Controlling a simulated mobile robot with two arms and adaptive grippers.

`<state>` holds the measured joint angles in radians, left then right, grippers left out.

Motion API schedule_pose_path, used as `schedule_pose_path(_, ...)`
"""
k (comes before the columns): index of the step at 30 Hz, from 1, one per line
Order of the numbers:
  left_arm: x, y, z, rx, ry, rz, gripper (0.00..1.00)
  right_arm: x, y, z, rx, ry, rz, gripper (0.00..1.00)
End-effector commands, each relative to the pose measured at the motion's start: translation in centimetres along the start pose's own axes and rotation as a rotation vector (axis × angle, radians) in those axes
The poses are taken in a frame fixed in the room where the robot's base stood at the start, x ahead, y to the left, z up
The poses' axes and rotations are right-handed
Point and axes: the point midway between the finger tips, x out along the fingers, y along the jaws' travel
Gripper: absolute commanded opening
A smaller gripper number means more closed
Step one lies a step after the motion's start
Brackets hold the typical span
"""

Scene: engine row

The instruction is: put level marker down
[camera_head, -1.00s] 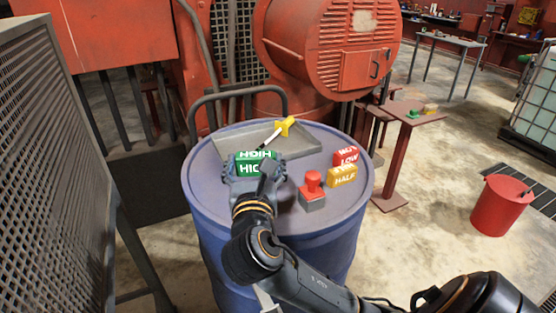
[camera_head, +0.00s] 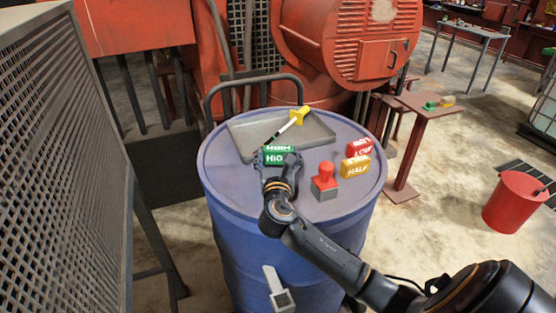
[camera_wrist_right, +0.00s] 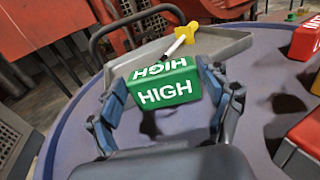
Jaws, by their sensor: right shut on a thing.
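The green HIGH level marker (camera_head: 278,156) is at the front edge of the grey tray, over the blue drum (camera_head: 225,185). My right gripper (camera_head: 281,161) is shut on this marker from the near side. In the right wrist view the marker (camera_wrist_right: 165,93) sits upright between the two fingers (camera_wrist_right: 160,105), with HIGH facing me. A dark shadow shows on the drum top below it. I cannot tell how far its underside is from the drum. My left gripper is not in view.
The grey tray (camera_head: 240,138) holds a dipstick with a yellow handle (camera_head: 298,115). A red-handled stamp (camera_head: 325,175), a yellow HALF marker (camera_head: 355,167) and a red LOW marker (camera_head: 359,147) stand to the right. The drum top's left side is clear.

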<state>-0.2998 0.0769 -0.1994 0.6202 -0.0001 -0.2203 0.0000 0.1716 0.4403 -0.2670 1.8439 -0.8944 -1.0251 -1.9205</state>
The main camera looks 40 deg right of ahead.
Motion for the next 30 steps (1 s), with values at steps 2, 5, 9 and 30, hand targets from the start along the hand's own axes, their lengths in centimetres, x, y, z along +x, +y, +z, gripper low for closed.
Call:
schedule_pose_path(2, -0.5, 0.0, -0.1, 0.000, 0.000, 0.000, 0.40, -0.1, 0.0, -1.2, -0.003, 0.005, 0.000, 0.47)
schedule_pose_path(5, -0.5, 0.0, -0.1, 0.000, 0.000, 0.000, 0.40, -0.1, 0.1, -1.9, -0.001, 0.003, 0.001, 0.47)
schedule_pose_path(9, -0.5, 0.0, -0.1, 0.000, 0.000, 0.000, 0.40, -0.1, 0.1, -2.0, 0.001, 0.001, 0.002, 0.47)
schedule_pose_path(30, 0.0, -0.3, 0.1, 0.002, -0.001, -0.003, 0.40, -0.3, 0.1, -4.0, -0.004, 0.017, 0.002, 0.96)
